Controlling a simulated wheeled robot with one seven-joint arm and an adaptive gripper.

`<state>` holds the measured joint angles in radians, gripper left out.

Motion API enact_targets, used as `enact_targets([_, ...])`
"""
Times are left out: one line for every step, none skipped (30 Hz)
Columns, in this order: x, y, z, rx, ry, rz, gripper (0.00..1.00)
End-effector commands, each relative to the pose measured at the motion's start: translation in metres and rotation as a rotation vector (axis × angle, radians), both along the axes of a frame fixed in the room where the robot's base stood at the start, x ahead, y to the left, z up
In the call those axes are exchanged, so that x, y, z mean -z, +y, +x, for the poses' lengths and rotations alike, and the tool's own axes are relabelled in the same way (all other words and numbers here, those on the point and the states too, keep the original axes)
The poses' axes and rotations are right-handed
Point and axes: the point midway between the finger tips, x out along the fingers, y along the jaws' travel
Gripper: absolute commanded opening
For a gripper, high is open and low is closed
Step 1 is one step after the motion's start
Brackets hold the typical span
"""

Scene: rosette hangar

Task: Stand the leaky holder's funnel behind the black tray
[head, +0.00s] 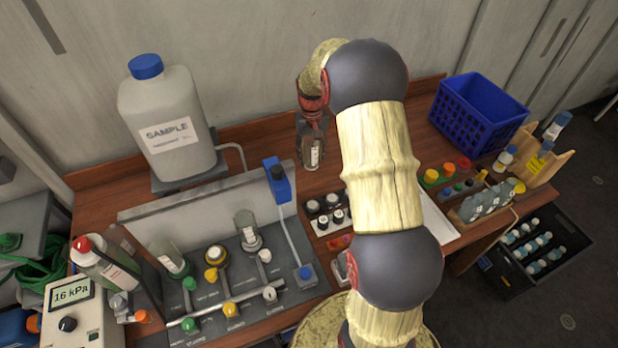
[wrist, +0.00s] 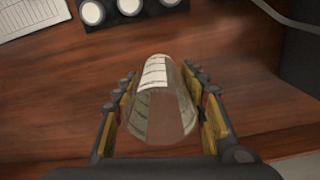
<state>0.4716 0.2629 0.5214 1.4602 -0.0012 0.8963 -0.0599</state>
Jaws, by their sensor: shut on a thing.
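My gripper (wrist: 162,105) is shut on a clear cylindrical vessel with a pale printed label, which I take for the funnel (wrist: 160,118). In the head view the funnel (head: 311,152) hangs below my gripper (head: 313,112) near the table's back edge. I cannot tell whether its base touches the wood. A small tray of round-topped vials (head: 328,213), perhaps the black tray, lies in front of it; its dark edge shows in the wrist view (wrist: 113,12). The panel's holders (head: 216,258) stand at left; the middle one, with a yellow ring, shows no tall clear vessel. I cannot tell which leaks.
The sample canister (head: 168,125) stands back left. The grey panel (head: 205,225) with a blue-topped post (head: 278,180) is left of the funnel. A blue basket (head: 478,112) and bottle racks are at right. Bare wood surrounds the funnel; my arm hides the table's middle.

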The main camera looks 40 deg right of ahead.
Motion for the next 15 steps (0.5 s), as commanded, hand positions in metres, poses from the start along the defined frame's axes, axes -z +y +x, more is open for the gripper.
enact_targets([0.010, 0.001, -0.001, 0.000, 0.004, 0.002, 0.18])
enact_targets([0.015, 0.001, -0.001, 0.000, 0.004, 0.002, 0.18])
enact_targets([0.022, 0.001, -0.001, 0.000, 0.004, 0.002, 0.18])
enact_targets([0.027, 0.001, -0.001, 0.000, 0.004, 0.002, 0.18])
enact_targets([0.032, 0.001, -0.001, 0.000, 0.004, 0.002, 0.18])
enact_targets([0.036, 0.000, -0.001, 0.000, 0.003, 0.001, 0.18])
enact_targets([0.039, 0.000, -0.001, 0.000, 0.002, 0.001, 0.18])
enact_targets([0.041, 0.000, 0.000, 0.000, 0.001, 0.000, 0.18])
enact_targets([0.044, 0.000, 0.000, 0.000, 0.001, 0.000, 0.18])
enact_targets([0.046, 0.000, 0.000, 0.000, 0.002, 0.001, 0.18])
enact_targets([0.049, 0.000, -0.001, 0.000, 0.002, 0.001, 0.18])
enact_targets([0.054, 0.000, -0.001, 0.000, 0.003, 0.001, 0.18])
enact_targets([0.059, 0.001, -0.001, 0.000, 0.003, 0.001, 0.18])
enact_targets([0.064, 0.001, -0.001, 0.000, 0.003, 0.001, 0.18])
enact_targets([0.071, 0.001, -0.001, 0.000, 0.004, 0.002, 0.18])
